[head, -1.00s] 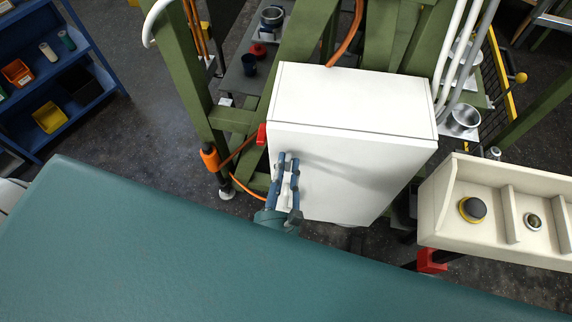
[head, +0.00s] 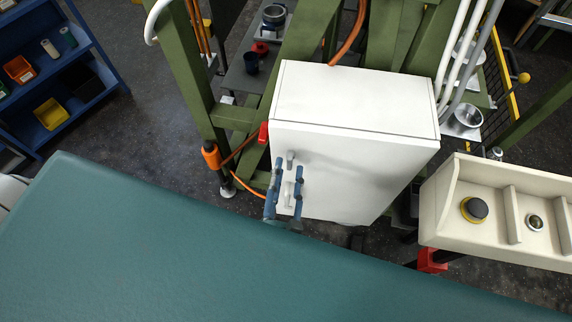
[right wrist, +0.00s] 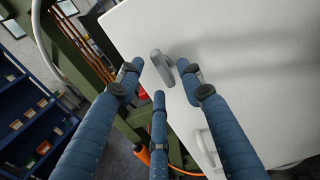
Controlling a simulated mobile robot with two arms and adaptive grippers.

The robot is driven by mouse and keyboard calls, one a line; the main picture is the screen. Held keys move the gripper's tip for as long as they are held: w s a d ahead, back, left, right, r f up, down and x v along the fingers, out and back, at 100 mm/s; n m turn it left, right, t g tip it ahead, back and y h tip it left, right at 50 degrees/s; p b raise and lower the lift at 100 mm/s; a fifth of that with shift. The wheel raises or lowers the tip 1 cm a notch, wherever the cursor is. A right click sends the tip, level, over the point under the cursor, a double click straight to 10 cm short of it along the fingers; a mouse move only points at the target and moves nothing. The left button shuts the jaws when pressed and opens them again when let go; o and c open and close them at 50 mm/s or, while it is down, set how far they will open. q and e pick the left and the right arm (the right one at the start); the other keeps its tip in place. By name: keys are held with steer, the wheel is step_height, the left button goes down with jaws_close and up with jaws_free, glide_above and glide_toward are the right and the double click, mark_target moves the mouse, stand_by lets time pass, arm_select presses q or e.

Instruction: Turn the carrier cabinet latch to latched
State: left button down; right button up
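The white carrier cabinet (head: 355,105) stands in the middle of the head view, its door facing me. A small grey latch (head: 290,155) sticks out near the door's upper left edge; it also shows as a short grey lever (right wrist: 162,66) in the right wrist view. My right gripper (head: 289,168) is open in front of the door. In the right wrist view its blue fingers (right wrist: 159,72) are spread, with the latch seen between the two upper fingertips. I cannot tell whether any finger touches it. My left gripper is not in view.
A white door handle (head: 288,195) sits below the latch, partly behind the fingers. A green frame (head: 235,118) with an orange cable stands left of the cabinet. A cream control panel (head: 505,212) is at the right, and a blue shelf (head: 60,75) at the far left.

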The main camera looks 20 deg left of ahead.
steer(key=s+d, duration=0.1)
steer(key=s, duration=0.8)
steer(key=shift+s+d, duration=0.3)
steer(key=s+d+f+m+g+h+b, duration=0.1)
steer(key=d+f+m+g, duration=0.3)
steer(key=f, duration=0.8)
steer(key=s+d+f+m+g+h+b, duration=0.1)
steer(key=d+f+m+g+h+b, duration=0.15)
steer(key=d+f, duration=0.7)
steer(key=s+d+f+m+g+h+b, duration=0.1)
steer(key=d+f+m+g, duration=0.2)
steer(key=f, duration=1.2)
steer(key=s+d+f+m+g+b, duration=0.2)
steer(key=s+d+f+m, duration=0.6)
steer(key=m, duration=0.5)
steer(key=s+d+f+m+g+y+b, duration=0.1)
steer(key=s+d+f+m+g, duration=0.4)
steer(key=f+m, duration=0.8)
steer(key=s+d+b, duration=0.1)
steer(key=s+d, duration=0.2)
steer(key=d, duration=0.1)
steer(key=shift+s+b, duration=0.4)
